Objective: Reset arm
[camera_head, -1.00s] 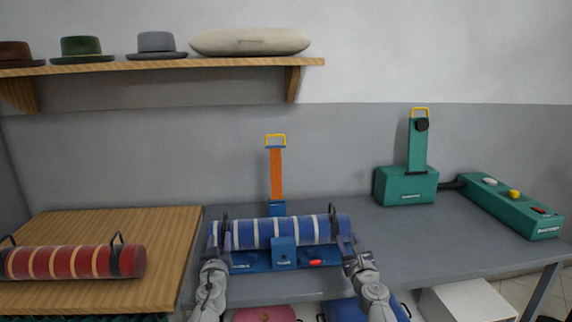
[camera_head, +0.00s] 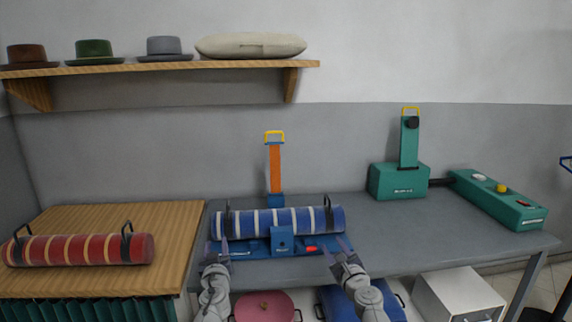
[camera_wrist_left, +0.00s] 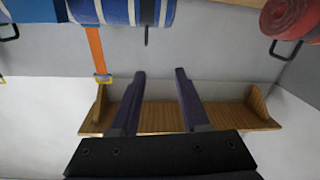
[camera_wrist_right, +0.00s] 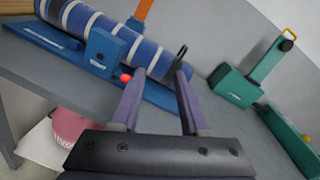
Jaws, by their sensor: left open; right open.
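My left gripper (camera_head: 224,254) is open and empty in front of the left end of the blue striped roll (camera_head: 275,221). The roll lies on the blue machine base (camera_head: 262,246) on the grey table, with a black handle near each end. My right gripper (camera_head: 338,250) is open and empty in front of the roll's right end, beside the base. In the left wrist view the open fingers (camera_wrist_left: 160,76) have nothing between them. In the right wrist view the open fingers (camera_wrist_right: 158,82) are apart from the roll (camera_wrist_right: 150,55).
A red striped roll (camera_head: 82,249) lies on the wooden table at left. An orange post (camera_head: 275,170) stands behind the blue roll. A green machine (camera_head: 399,182) and green panel (camera_head: 497,201) stand at right. A shelf (camera_head: 160,65) holds hats. The grey table (camera_head: 430,235) is clear at front right.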

